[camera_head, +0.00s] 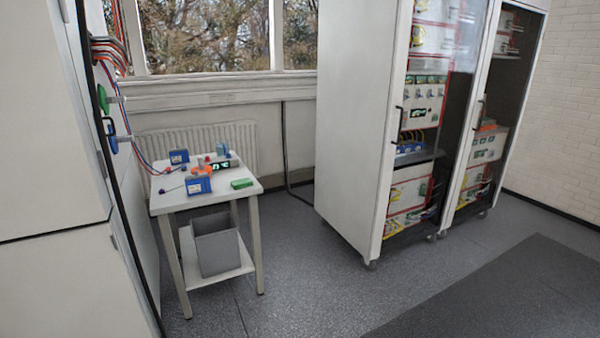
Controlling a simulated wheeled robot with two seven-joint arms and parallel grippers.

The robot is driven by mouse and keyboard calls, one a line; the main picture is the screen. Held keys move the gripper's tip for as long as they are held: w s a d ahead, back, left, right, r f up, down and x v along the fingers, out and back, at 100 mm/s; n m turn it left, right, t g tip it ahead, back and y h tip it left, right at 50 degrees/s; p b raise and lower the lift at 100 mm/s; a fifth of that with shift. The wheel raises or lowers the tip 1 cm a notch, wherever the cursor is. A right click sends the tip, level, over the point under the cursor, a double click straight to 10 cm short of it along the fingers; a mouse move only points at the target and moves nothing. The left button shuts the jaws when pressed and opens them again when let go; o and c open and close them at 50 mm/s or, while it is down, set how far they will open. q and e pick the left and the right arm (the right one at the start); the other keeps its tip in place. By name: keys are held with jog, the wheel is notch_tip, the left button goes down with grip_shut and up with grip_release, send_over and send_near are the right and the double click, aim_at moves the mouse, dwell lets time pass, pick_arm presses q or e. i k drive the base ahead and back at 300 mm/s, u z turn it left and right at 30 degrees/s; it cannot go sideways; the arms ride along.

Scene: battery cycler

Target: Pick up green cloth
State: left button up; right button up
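A small green item (242,183), likely the green cloth, lies flat near the front right corner of the white table (215,197). It is small and its texture cannot be made out. Blue boxes and a device with a lit display lie to its left and behind it, apart from it. Neither of my grippers shows in the head view.
A blue box (197,184) and another blue box (179,157) stand on the table, with an orange piece nearby. A grey bin (216,250) sits on the lower shelf. Tall cabinets (355,110) stand at right. The grey floor (300,285) in front is clear.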

aim_at(244, 182)
jog(key=z, duration=0.1)
jog(key=i, duration=1.7)
jog(key=u, duration=1.05)
jog(key=i, duration=1)
jog(key=u, duration=0.55)
